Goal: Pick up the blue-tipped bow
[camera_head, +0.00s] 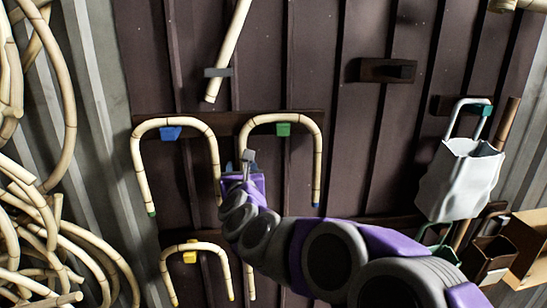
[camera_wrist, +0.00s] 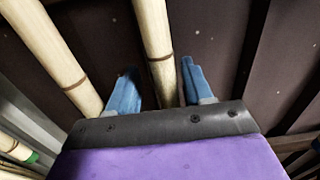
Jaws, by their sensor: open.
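The blue-tipped bow (camera_head: 318,150) is a pale rattan arch hanging upright on the wall over a green peg (camera_head: 284,129). Its blue tip (camera_head: 316,205) is at the lower end of its right leg. My gripper (camera_head: 248,160) is at its left leg and hides that leg's lower part. In the wrist view my gripper (camera_wrist: 158,88) is open, with blue fingers on either side of a rattan leg (camera_wrist: 153,35), which appears to be this bow's left leg. A gap shows on the right; contact on the left is unclear.
A green-tipped bow (camera_head: 136,165) hangs close on the left over a blue peg (camera_head: 171,133). A yellow-tipped bow (camera_head: 165,268) hangs below. A straight pole (camera_head: 230,45) is above. A white container (camera_head: 459,180) is at right, and coiled rattan (camera_head: 65,120) is at far left.

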